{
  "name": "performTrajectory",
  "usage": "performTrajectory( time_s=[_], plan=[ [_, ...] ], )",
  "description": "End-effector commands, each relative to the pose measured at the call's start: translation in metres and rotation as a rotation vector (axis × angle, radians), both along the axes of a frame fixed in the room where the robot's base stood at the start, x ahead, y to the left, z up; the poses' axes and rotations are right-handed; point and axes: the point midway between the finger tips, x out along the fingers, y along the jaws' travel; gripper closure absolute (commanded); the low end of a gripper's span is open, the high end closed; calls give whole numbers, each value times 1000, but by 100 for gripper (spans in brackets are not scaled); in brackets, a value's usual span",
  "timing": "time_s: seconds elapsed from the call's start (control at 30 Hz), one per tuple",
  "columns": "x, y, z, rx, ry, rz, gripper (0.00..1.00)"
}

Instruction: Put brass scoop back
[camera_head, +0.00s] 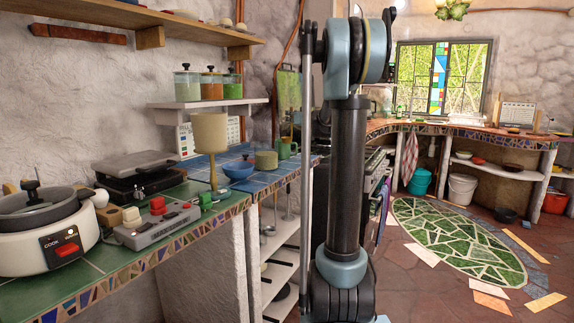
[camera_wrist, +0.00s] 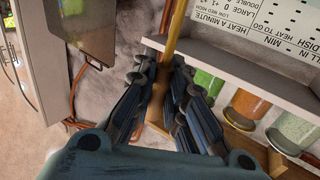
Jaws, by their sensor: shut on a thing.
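My gripper (camera_wrist: 162,75) has its two dark ribbed fingers closed around a slim brass-yellow and brown handle in the wrist view, which I take to be the brass scoop (camera_wrist: 176,28). The handle runs from between the fingers to the top edge of the picture. The scoop's bowl is not clearly visible. In the head view my upright arm fills the middle, and I cannot make out the gripper or the held scoop there.
A white shelf (camera_wrist: 235,62) with jars (camera_wrist: 247,108) is close right of the fingers in the wrist view.

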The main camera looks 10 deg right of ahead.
Motion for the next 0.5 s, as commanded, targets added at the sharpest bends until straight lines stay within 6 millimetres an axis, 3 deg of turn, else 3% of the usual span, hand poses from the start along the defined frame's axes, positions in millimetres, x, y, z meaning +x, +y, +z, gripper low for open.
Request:
performTrajectory(
  time_s=[0.3, 0.5],
  plan=[
    [-3, -1, -44, 0, 0, -1, 100],
    [-3, -1, -59, 0, 0, -1, 100]
  ],
)
